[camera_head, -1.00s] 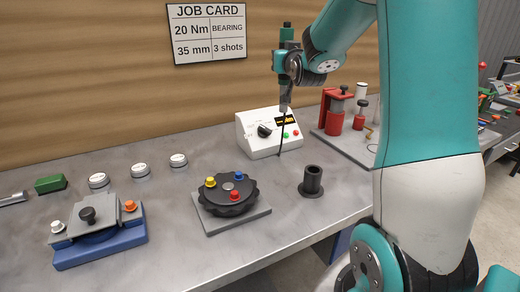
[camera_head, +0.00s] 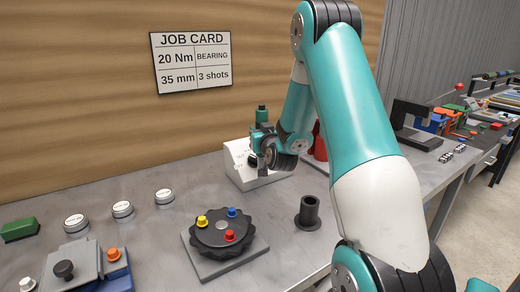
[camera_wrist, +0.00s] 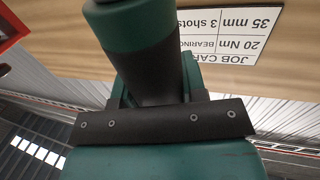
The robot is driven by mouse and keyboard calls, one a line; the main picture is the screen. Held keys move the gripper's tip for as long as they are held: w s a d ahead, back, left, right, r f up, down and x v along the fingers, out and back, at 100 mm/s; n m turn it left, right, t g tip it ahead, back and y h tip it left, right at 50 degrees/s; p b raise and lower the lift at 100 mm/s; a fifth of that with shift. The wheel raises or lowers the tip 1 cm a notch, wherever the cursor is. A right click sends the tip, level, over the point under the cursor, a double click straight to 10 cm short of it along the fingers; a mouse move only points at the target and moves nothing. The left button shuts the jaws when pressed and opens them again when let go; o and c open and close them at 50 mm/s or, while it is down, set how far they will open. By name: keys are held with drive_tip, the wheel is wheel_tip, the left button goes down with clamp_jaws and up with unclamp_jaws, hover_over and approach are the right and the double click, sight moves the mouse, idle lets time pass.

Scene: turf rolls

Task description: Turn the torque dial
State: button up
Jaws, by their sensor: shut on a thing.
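The torque dial (camera_head: 251,159) is a black knob on the sloped face of a white box (camera_head: 240,178) at the back of the bench. Only a dark part of it shows. My gripper (camera_head: 262,162) is right at the dial and is shut on it. It covers most of the box's face, with its buttons and display. In the wrist view a large teal and dark cylinder and a dark bracket fill the middle, and the fingertips and dial cannot be made out.
A black round fixture (camera_head: 222,236) with coloured knobs stands in front on a grey plate. A dark cylinder (camera_head: 308,212) stands to its right. A blue fixture (camera_head: 110,272) is at front left. The job card (camera_head: 192,62) hangs on the wall. My arm hides part of the red equipment.

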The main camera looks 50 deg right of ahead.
drive_tip(key=shift+f+b, duration=1.4)
drive_tip(key=shift+f, duration=0.95)
drive_tip(key=shift+f, duration=0.1)
drive_tip(key=o, duration=1)
drive_tip(key=shift+f, duration=0.1)
drive_tip(key=shift+s, duration=0.1)
drive_tip(key=b+v, duration=1.2)
drive_tip(key=b, duration=0.2)
